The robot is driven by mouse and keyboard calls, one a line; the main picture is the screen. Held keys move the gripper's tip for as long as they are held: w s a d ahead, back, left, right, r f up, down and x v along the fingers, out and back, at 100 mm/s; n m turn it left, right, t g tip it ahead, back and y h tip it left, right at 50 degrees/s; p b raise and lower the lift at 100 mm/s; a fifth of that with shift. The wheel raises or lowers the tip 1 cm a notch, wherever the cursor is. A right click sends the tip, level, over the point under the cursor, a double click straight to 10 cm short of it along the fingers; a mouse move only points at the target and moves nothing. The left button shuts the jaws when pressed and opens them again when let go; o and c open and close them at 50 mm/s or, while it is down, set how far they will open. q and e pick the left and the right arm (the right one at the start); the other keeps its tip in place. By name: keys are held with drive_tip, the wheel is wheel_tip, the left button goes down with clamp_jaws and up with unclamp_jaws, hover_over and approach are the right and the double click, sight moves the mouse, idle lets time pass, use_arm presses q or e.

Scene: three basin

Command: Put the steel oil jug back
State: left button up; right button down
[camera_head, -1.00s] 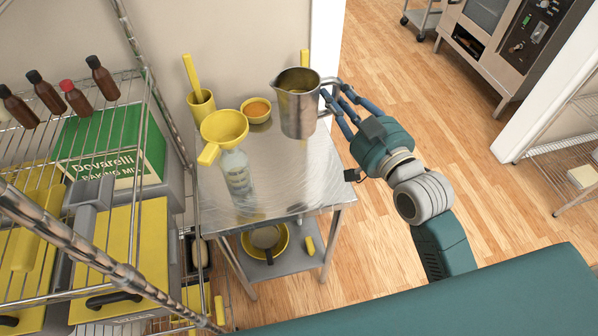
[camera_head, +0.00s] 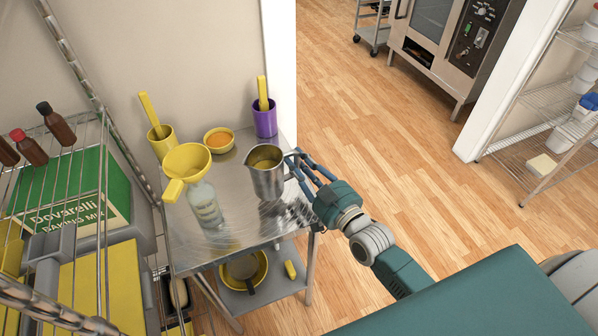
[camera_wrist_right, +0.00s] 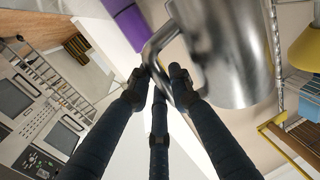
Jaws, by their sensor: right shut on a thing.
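The steel oil jug (camera_head: 267,178) is upright at the right side of the steel table (camera_head: 240,222), with yellowish contents showing at its mouth. I cannot tell whether its base touches the table top. My right gripper (camera_head: 297,166) is shut on the jug's handle, reaching in from the right. In the right wrist view the fingers (camera_wrist_right: 160,85) close around the handle, and the jug's body (camera_wrist_right: 228,50) fills the upper right. My left gripper is not in view.
A bottle with a yellow funnel (camera_head: 188,160), a yellow cup (camera_head: 161,142), an orange-filled bowl (camera_head: 219,139) and a purple cup (camera_head: 265,121) share the table. A wire rack (camera_head: 106,200) stands close on the left. Open floor (camera_head: 400,160) lies to the right.

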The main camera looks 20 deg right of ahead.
drive_tip(key=shift+f, duration=1.85)
drive_tip(key=c, duration=1.6)
unclamp_jaws()
drive_tip(key=shift+f, duration=0.2)
drive_tip(key=shift+r, duration=0.2)
drive_tip(key=b+v, duration=0.1)
drive_tip(key=v, duration=0.9)
drive_tip(key=shift+s+f+b, duration=0.15)
drive_tip(key=shift+s+b, duration=0.1)
drive_tip(key=shift+b, duration=0.15)
drive_tip(key=shift+v, duration=0.8)
